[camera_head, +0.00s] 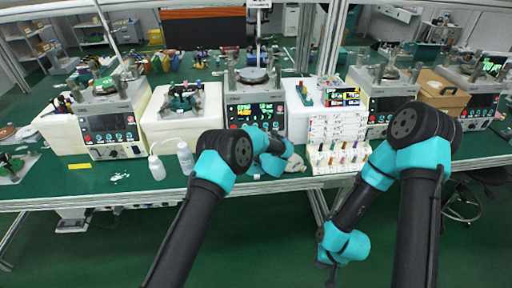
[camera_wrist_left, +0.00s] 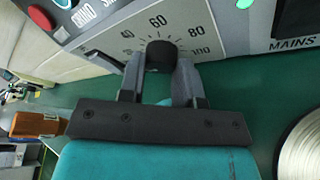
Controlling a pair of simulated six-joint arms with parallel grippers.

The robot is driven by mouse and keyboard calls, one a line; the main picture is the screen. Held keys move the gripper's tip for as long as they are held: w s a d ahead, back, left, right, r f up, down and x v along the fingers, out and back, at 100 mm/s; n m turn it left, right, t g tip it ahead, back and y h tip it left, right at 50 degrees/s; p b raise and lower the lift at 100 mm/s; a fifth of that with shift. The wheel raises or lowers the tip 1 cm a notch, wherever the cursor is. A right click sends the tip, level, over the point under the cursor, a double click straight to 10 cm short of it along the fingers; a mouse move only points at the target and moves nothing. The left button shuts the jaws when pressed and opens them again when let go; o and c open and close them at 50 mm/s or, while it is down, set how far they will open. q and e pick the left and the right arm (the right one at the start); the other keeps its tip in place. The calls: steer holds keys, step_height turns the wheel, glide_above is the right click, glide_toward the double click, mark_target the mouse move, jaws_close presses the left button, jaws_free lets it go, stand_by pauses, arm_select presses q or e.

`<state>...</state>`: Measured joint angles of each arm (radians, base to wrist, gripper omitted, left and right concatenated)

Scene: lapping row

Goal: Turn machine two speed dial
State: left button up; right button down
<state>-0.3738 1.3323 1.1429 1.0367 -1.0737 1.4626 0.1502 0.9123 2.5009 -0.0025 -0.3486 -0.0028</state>
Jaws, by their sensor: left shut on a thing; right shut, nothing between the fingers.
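The lapping machine (camera_head: 237,103) at the middle of the row, with a lit panel, is the one my left arm reaches. The black speed dial (camera_wrist_left: 161,56) shows in the left wrist view, with a printed scale around it reading 40, 60, 80 and 100. My left gripper (camera_wrist_left: 159,76) is shut on the dial, one finger on each side. In the head view my left arm hides the dial and the fingertips. My right gripper (camera_head: 331,277) hangs below the table's front edge, shut and empty.
White bottles (camera_head: 157,168) stand left of my left arm. A white rack with coloured items (camera_head: 338,158) stands to the right. Other machines (camera_head: 112,122) line the green table. In the wrist view a green button (camera_wrist_left: 244,3) and a pale round disc (camera_wrist_left: 302,145) lie to the right.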

stand_by(0.3)
arm_select(q)
steer(key=o, duration=0.9)
steer(key=v, duration=1.7)
steer(key=shift+s+d+f, duration=0.15)
